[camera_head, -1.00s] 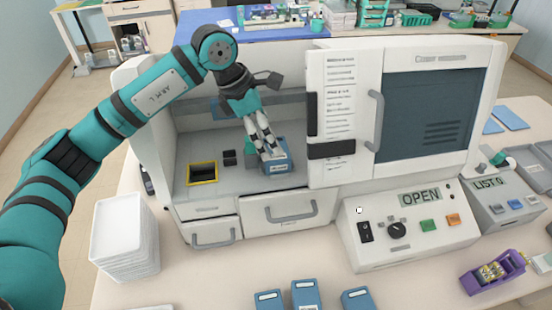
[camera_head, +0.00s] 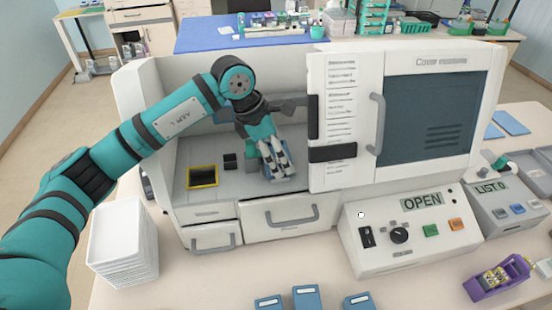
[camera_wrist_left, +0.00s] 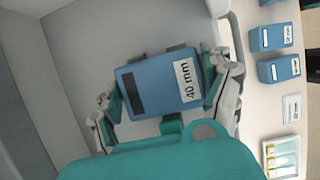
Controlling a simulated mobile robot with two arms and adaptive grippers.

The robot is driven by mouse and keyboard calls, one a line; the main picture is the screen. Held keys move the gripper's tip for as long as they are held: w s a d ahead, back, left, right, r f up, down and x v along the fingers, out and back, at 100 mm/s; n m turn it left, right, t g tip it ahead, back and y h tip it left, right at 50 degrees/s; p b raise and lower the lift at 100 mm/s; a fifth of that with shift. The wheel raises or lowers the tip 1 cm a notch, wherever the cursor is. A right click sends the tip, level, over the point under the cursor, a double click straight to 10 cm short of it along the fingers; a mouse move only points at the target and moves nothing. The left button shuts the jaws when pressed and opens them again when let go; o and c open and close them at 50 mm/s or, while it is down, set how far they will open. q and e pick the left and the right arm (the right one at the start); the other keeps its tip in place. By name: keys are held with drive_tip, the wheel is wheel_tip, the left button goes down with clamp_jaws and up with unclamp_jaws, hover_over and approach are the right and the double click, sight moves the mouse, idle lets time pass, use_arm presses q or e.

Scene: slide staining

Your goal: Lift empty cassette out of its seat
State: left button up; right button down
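The blue cassette (camera_wrist_left: 152,92), labelled "40 mm", sits on the deck inside the open bay of the white machine (camera_head: 218,212). In the head view my left gripper (camera_head: 279,173) is lowered over it, and the fingers hide most of it. In the left wrist view the fingers stand on either side of the cassette, close to its edges, spread about as wide as it. Firm contact cannot be made out. The seat under the cassette is hidden. My right gripper is not in view.
The machine's white door panel (camera_head: 345,150) stands right of my gripper. A yellow-framed opening (camera_head: 202,177) and a small black block (camera_head: 230,161) lie to its left. White trays (camera_head: 125,242) are stacked front left. More blue cassettes (camera_head: 306,298) stand at the table front. The control panel reads OPEN.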

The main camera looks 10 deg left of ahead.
use_arm(q)
drive_tip(key=c, duration=0.7)
drive_tip(key=shift+w, duration=0.1)
